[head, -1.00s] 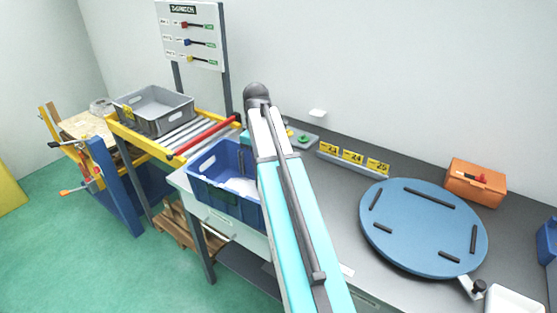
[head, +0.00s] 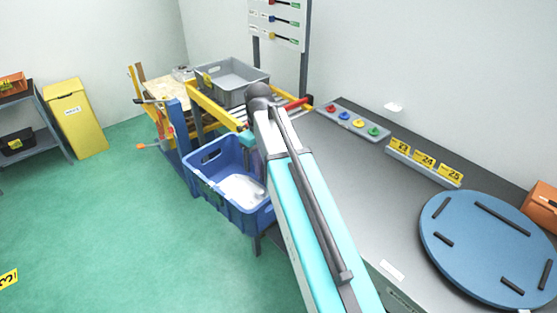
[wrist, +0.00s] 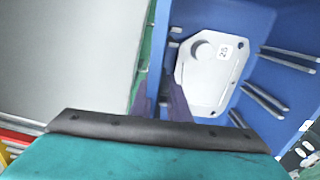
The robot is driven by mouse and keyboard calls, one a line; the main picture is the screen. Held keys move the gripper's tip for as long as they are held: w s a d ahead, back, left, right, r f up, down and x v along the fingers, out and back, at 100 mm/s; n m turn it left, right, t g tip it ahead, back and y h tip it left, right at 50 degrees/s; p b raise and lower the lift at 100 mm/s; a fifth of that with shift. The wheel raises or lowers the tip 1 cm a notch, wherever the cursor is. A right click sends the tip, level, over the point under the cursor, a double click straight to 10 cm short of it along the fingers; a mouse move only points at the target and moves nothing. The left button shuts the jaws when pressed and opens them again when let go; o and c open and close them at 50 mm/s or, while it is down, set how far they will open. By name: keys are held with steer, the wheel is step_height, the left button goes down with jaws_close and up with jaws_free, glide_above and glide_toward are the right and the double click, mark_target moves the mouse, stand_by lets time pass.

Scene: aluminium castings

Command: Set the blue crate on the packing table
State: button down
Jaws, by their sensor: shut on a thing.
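The blue crate (head: 238,205) hangs in the air just left of the grey-topped table (head: 340,190), over the green floor. A pale metal casting (head: 238,188) lies in it; the wrist view shows this casting (wrist: 210,70) with a number label. My gripper (wrist: 160,95) is shut on a side wall of the crate (wrist: 262,95), one dark finger on each side of the wall. I cannot tell whether the grey-topped table is the packing table.
A roller conveyor with yellow rails (head: 215,108) holds a grey crate (head: 232,82) behind the blue one. The grey table carries a blue round plate (head: 490,245), a button box (head: 350,122) and yellow number tags (head: 424,160). Open floor (head: 120,220) lies left, with a yellow bin (head: 78,118) beyond.

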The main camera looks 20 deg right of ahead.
steer(key=shift+s+a, duration=0.1)
steer(key=shift+a, duration=1)
